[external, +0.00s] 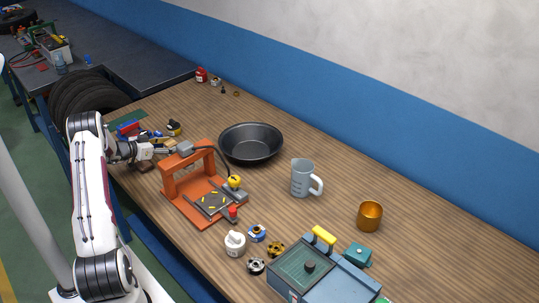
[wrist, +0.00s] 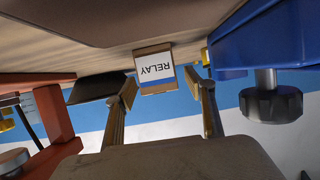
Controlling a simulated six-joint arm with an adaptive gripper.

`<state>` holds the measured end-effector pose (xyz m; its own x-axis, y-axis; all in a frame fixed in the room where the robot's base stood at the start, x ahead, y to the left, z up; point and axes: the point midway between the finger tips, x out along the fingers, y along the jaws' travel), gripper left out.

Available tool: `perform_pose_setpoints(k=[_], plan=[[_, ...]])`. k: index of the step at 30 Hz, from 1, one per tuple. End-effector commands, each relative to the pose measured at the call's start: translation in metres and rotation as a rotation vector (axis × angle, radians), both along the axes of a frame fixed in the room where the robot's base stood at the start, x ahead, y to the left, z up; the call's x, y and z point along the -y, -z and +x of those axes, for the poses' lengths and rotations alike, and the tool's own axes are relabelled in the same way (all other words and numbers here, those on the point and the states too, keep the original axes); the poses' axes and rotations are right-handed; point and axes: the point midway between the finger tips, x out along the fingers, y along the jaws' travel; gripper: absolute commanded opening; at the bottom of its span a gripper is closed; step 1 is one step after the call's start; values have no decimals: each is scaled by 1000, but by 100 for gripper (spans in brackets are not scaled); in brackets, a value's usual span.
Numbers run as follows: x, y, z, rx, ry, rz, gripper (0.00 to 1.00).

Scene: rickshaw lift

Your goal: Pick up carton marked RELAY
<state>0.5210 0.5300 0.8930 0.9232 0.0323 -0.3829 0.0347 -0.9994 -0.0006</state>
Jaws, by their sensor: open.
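The carton marked RELAY (wrist: 155,72) shows in the wrist view as a small brown box with a white and blue label, its lettering upside down. It sits just beyond my gripper (wrist: 166,92), between the lines of the two fingertips. My fingers are spread apart, with nothing held between them. In the external view my gripper (external: 167,150) reaches low over the left side of the wooden bench (external: 285,225), behind the orange press frame. The carton is too small and cluttered there to pick out surely.
The orange frame (external: 168,185) stands close to my gripper and shows at left in the wrist view (wrist: 52,112). A blue tool with a black knob (wrist: 270,103) is close on the right. A black pan (external: 250,143) and grey jug (external: 303,178) stand farther right.

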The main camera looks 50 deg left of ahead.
Motion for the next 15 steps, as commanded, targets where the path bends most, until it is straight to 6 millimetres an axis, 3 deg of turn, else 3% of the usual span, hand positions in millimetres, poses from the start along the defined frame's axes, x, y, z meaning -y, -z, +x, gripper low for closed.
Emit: perform_pose_setpoints(k=[8,13,15], plan=[[0,0,0,0,0,0,54],[0,0,0,0,0,0,15],[0,0,0,0,0,0,12]])
